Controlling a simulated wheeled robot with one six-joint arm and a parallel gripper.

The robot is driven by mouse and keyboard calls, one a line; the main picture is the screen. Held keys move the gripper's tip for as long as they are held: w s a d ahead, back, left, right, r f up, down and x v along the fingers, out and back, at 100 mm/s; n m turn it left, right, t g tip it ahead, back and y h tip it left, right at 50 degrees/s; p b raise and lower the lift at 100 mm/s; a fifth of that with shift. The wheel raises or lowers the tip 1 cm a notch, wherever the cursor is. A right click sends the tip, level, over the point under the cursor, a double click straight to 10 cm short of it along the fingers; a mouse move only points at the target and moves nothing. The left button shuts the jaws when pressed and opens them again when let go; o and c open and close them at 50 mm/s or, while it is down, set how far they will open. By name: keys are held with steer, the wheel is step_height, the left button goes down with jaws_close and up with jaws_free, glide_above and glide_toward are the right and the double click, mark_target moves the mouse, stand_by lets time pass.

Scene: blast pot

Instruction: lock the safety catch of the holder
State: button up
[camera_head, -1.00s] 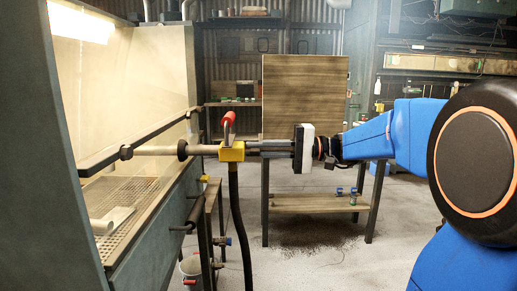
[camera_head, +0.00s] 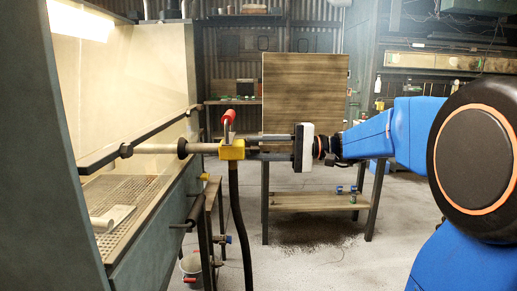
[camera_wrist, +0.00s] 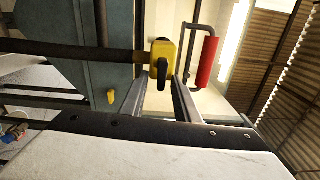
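The holder shows as a yellow block (camera_head: 231,150) on the end of a grey pipe (camera_head: 157,148), with a black hose (camera_head: 238,205) hanging from it. A red-handled lever (camera_head: 229,116) stands above the block. In the wrist view, the yellow block (camera_wrist: 168,48) bears a small black lever (camera_wrist: 162,76) on its near face; it may be the safety catch, but its state is unclear. The red handle (camera_wrist: 206,62) is to its right. My gripper (camera_head: 250,146) is open just right of the block, its two fingers apart and empty, reaching toward either side of it.
The blast cabinet (camera_head: 130,240) with a perforated grate (camera_head: 130,192) and a front bar (camera_head: 100,157) stands at left. A bucket (camera_head: 190,266) sits on the floor below.

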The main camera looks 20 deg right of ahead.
steer(key=shift+d, duration=0.15)
steer(key=v, duration=1.7)
steer(key=s+a+f+g+h, duration=0.4)
steer(key=s+a+f+h, duration=0.45)
steer(key=a+f, duration=0.65)
steer(key=s+d+f+n+t+h, duration=0.3)
steer(key=s+f+h, duration=0.5)
steer(key=s+f, duration=0.4)
steer(key=shift+d+f+n+h, duration=0.35)
steer(key=shift+d+n, duration=0.25)
steer(key=shift+d, duration=0.3)
steer(key=shift+s, duration=0.1)
